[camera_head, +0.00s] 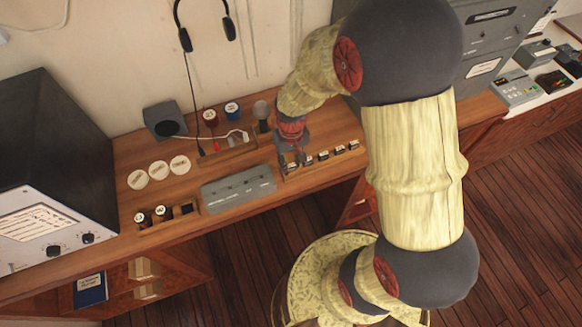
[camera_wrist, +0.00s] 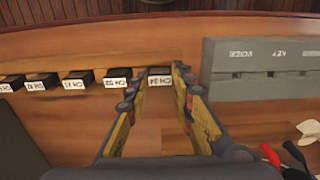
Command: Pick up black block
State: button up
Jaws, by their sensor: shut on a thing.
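Several black blocks with white labels stand in a row on the wooden desk. My gripper (camera_wrist: 157,82) is shut on the black block at the end of the row, labelled like "CH 34" (camera_wrist: 160,80), with one finger on each side of it. The neighbouring black block (camera_wrist: 118,79) sits just left of the left finger. In the head view my gripper (camera_head: 292,160) is low over the left end of the row, and the held block is mostly hidden there. Another black block (camera_head: 338,150) shows farther right. I cannot tell whether the held block is clear of the desk.
A grey switch box (camera_head: 238,190) stands just left of the row in the head view. A large dark console (camera_head: 45,150), a small speaker (camera_head: 164,120) and round white discs (camera_head: 158,170) are farther left. A red-tipped item (camera_wrist: 270,155) lies at lower right in the wrist view.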

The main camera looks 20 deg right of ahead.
jog(key=shift+r, duration=0.15)
jog(key=shift+r, duration=0.65)
jog(key=s+d+r+p, duration=0.1)
jog(key=s+d+r, duration=0.1)
jog(key=s+r, duration=0.3)
jog(key=s+d+r, duration=0.3)
jog(key=s+r, duration=0.3)
jog(key=s, duration=0.1)
jog(key=shift+s+d+r+p, duration=0.25)
jog(key=shift+s+d+p, duration=0.1)
jog(key=shift+s, duration=0.05)
